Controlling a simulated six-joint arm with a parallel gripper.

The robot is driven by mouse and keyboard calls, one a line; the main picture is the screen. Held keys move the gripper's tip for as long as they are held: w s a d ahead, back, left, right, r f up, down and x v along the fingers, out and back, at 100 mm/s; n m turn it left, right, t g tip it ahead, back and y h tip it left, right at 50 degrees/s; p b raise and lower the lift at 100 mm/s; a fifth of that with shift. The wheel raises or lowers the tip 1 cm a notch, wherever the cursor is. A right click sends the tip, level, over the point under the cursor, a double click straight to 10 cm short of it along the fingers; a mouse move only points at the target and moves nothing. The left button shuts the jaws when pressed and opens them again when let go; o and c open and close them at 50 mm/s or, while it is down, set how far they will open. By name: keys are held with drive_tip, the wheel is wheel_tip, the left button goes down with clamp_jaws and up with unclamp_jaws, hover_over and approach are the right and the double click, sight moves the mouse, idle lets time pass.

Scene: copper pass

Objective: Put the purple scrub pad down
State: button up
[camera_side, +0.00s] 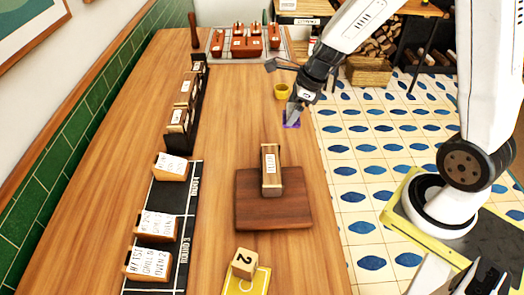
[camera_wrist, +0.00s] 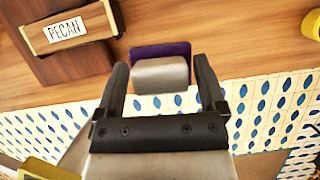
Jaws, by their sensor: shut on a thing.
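The purple scrub pad (camera_side: 292,124) is at my gripper (camera_side: 296,110), near the right edge of the wooden table. In the wrist view the purple pad (camera_wrist: 163,48) shows under a grey block-like grip, between the two fingers of my gripper (camera_wrist: 162,78). My gripper is shut on the pad and points down. The pad's lower face is hidden, and I cannot tell whether it touches the table.
A yellow cup (camera_side: 282,91) stands close behind the pad. A dark wooden board (camera_side: 243,213) carries a block labelled PECAN (camera_wrist: 66,30). A black rack (camera_side: 184,135) and card holders line the left. The table's middle (camera_side: 235,120) is clear.

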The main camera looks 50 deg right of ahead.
drive_tip(key=s+a+r, duration=0.3)
drive_tip(key=s+a, duration=0.2)
drive_tip(key=a, duration=0.4)
drive_tip(key=shift+s+a+r+n, duration=0.15)
drive_tip(key=shift+s+a+n, duration=0.05)
drive_tip(key=shift+n, duration=0.2)
drive_tip(key=w+f, duration=0.2)
drive_tip(key=w, duration=0.2)
drive_tip(key=w+a+f, duration=0.1)
drive_tip(key=w+f, duration=0.2)
drive_tip(key=w, duration=0.1)
drive_tip(key=w+f, duration=0.3)
drive_tip(key=w, duration=0.1)
drive_tip(key=shift+w+a+f, duration=0.25)
drive_tip(key=shift+w, duration=0.05)
drive_tip(key=shift+w+f, duration=0.4)
drive_tip(key=shift+f, duration=0.05)
drive_tip(key=shift+w+a+f, duration=0.1)
drive_tip(key=shift+w+f, duration=0.15)
drive_tip(key=shift+f, duration=1.6)
